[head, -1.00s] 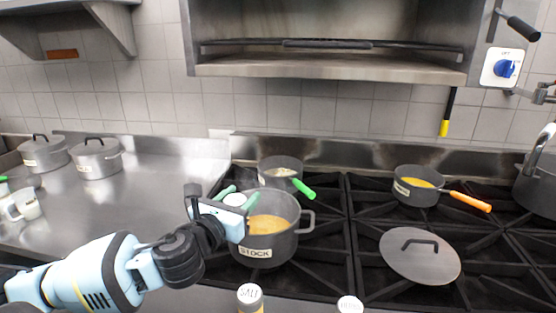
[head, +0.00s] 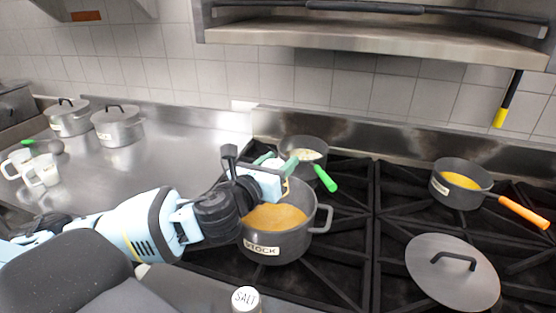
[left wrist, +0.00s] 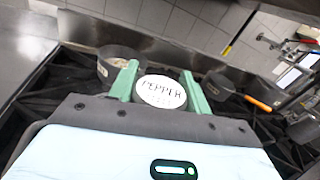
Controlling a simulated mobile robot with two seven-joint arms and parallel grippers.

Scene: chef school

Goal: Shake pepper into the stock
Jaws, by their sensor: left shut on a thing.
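The stock pot (head: 292,245) is a dark grey pot labelled STOCK with orange-brown liquid in it, on the stove's front left in the head view. My left gripper (head: 272,163) is at the pot's back left rim, above it. Its green fingers (left wrist: 160,84) are shut on the pepper shaker, whose round white lid (left wrist: 160,92) reads PEPPER in the left wrist view. The shaker's body is hidden by the gripper, and its tilt is unclear. My right gripper is not in view.
A green-handled pan (head: 304,150) stands just behind the stock pot. An orange-handled pan (head: 461,186) and a loose lid (head: 452,270) are on the right burners. A salt shaker (head: 246,299) stands in front.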

